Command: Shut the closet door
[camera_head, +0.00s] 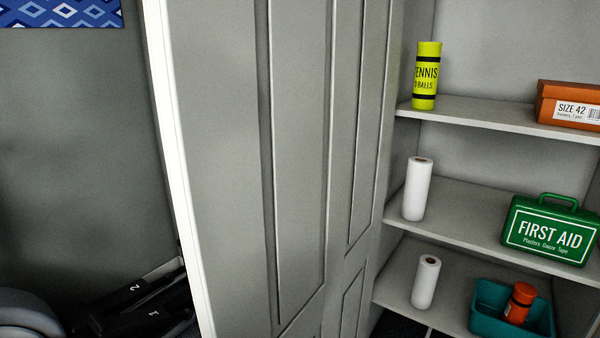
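The closet door (228,150) is a grey panelled door that stands open at the left side of the closet. Its panels face me at a slant, and a bright white vertical edge (172,150) runs down its left side. The closet's inside shows to the right of the door, with several grey shelves (470,212). I cannot see a handle on the visible part of the door.
The shelves hold a yellow tennis ball can (426,75), an orange shoe box (570,104), white paper rolls (417,188), a green first aid box (549,230) and a teal bin (487,305) with an orange bottle.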

